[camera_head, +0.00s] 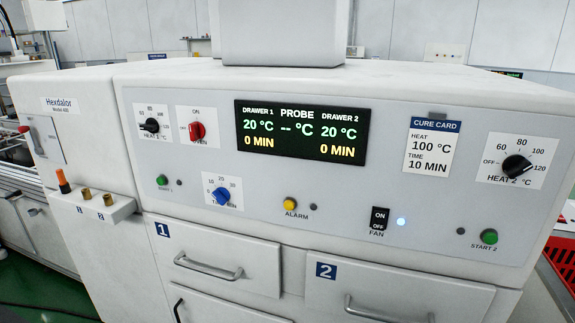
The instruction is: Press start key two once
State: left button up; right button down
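The start key two is a round green button (489,236) at the lower right of the white machine's sloped panel, with the label "START 2" below it. A small dark lamp (461,231) sits just left of it. The display (301,132) reads 20 °C and 0 MIN for both drawers, and dashes for the probe. The heat 2 knob (516,165) is black and sits above the button. Neither of my grippers shows in the head view, and nothing covers the button.
Another green button (162,180) labelled start 1 is at the panel's left. A yellow alarm button (290,204), a fan switch (379,219) and a blue timer knob (222,196) lie between. Drawer 1 (215,255) and drawer 2 (400,291) are shut below. A red crate (560,250) stands at the right edge.

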aim_at(490, 238)
jog(key=l+z, duration=0.1)
jog(key=z, duration=0.25)
jog(key=l+z, duration=0.1)
jog(key=z, duration=0.25)
jog(key=l+z, duration=0.15)
jog(key=z, duration=0.2)
